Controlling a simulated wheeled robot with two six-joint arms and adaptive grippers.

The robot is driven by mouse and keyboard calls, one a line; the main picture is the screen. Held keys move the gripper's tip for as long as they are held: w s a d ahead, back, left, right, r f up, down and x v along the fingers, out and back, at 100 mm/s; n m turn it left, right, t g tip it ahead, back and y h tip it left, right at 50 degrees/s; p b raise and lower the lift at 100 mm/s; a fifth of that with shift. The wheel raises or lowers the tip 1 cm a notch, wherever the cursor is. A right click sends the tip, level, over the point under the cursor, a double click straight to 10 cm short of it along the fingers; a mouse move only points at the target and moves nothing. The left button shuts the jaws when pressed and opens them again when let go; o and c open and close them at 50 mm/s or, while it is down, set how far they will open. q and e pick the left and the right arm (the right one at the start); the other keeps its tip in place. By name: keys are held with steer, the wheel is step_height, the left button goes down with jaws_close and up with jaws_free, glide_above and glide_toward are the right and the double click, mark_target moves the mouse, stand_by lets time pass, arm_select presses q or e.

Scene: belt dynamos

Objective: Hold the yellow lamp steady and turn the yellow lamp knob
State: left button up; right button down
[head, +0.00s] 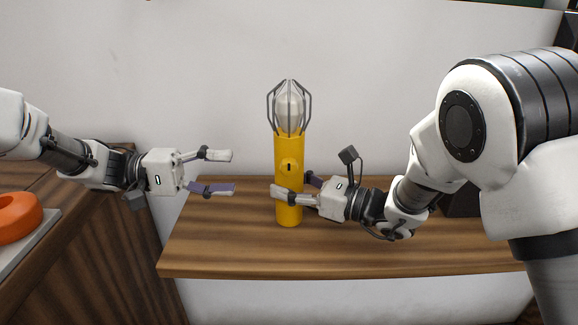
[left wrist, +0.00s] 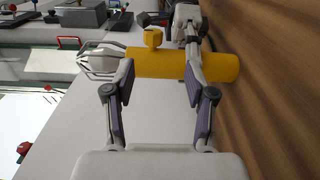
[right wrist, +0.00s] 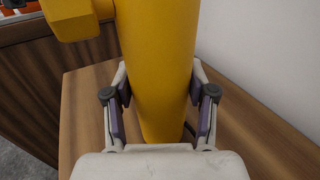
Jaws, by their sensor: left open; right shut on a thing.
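The yellow lamp (head: 287,160) stands upright on the wooden table, with a wire cage around a pale bulb at its top. Its yellow knob (head: 290,167) sticks out from the upper body and faces the head camera; it also shows in the left wrist view (left wrist: 154,37). My right gripper (head: 292,187) is shut on the lamp's lower body, below the knob; the right wrist view shows the lamp body (right wrist: 155,70) between its fingers. My left gripper (head: 222,172) is open and empty, left of the lamp and apart from it, at about knob height.
The wooden table (head: 230,255) is mostly clear around the lamp. A white wall (head: 180,60) rises behind it. At the far left, an orange ring-shaped thing (head: 17,216) lies on a grey plate on another wooden surface. A dark box (head: 461,203) is partly hidden behind my right arm.

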mark_target(289, 174)
arm_select(q)
steer(key=shift+m, duration=0.3)
steer(key=d, duration=0.8)
steer(key=d+r, duration=0.1)
steer(key=d, duration=0.3)
steer(key=shift+w, duration=0.25)
jaws_close()
